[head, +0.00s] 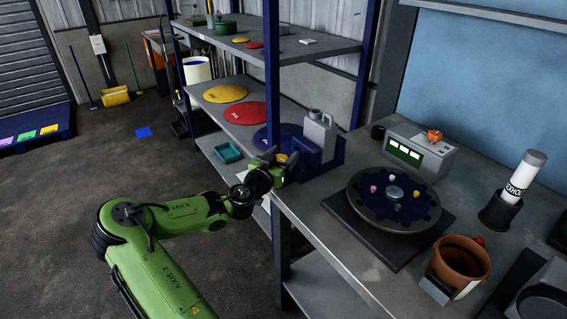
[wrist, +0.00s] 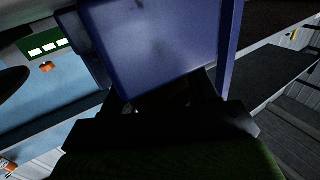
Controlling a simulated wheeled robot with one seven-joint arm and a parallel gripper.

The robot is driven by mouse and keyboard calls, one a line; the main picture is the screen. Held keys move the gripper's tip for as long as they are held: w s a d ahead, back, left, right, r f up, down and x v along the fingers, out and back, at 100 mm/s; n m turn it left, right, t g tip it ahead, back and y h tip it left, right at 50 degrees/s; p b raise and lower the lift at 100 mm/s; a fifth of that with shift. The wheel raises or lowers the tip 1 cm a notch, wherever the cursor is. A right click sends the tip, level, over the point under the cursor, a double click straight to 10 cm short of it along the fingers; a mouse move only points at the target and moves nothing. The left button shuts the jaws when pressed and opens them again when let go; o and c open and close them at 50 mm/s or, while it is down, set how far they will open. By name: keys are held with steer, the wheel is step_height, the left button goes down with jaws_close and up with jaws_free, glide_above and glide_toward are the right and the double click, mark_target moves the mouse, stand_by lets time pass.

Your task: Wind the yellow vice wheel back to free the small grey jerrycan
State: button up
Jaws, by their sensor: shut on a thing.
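The small grey jerrycan (head: 318,135) stands upright in the blue vice (head: 325,162) on the workbench, with its lower part hidden by the vice. A small bit of the yellow vice wheel (head: 282,158) shows at the vice's near left side, mostly hidden by my gripper. My gripper (head: 279,169) is at the wheel, shut on it as far as the views show. In the wrist view the blue vice body (wrist: 155,40) fills the upper middle, just beyond my dark fingers (wrist: 175,95). The wheel cannot be made out there, and the jerrycan is not visible.
A dark round turntable (head: 395,205) with coloured knobs is right of the vice. A scale (head: 415,152) stands behind it, a brown pot (head: 457,262) in front. A blue shelf post (head: 272,90) rises close to my gripper. Coloured lids (head: 238,112) lie on the left shelf.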

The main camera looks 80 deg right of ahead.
steer(key=shift+w+n+t+h+b, duration=0.1)
steer(key=shift+n+t+h+b, duration=0.3)
steer(key=shift+n+t, duration=0.75)
steer(key=shift+r+t, duration=0.1)
steer(key=shift+t, duration=0.35)
steer(key=o, duration=1)
steer(key=shift+c, duration=0.2)
